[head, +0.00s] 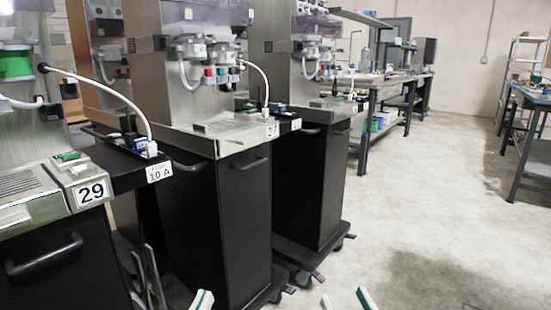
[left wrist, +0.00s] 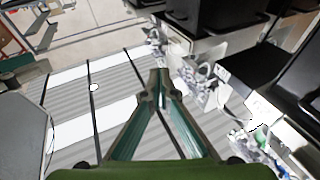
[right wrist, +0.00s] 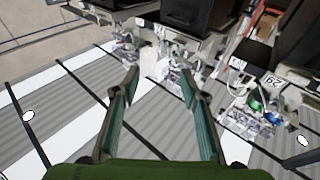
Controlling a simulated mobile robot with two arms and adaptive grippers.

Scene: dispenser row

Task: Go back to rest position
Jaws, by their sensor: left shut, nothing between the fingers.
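My left gripper (head: 202,300) shows only as a green and white fingertip at the bottom edge of the head view. In the left wrist view its two green fingers (left wrist: 163,85) meet at the tips with nothing between them. My right gripper (head: 347,300) shows as two separate fingertips at the bottom edge of the head view. In the right wrist view its fingers (right wrist: 160,76) are spread apart and empty. Both grippers are clear of the dispensers in front. The arms behind the fingers are out of the head view.
A row of dispensers stands on the left, with dark cabinets on wheels; labels read 29 (head: 90,192) and 27 (head: 272,130). A workbench (head: 385,82) stands behind, another table (head: 530,100) at the far right. The concrete floor (head: 430,190) is free on the right.

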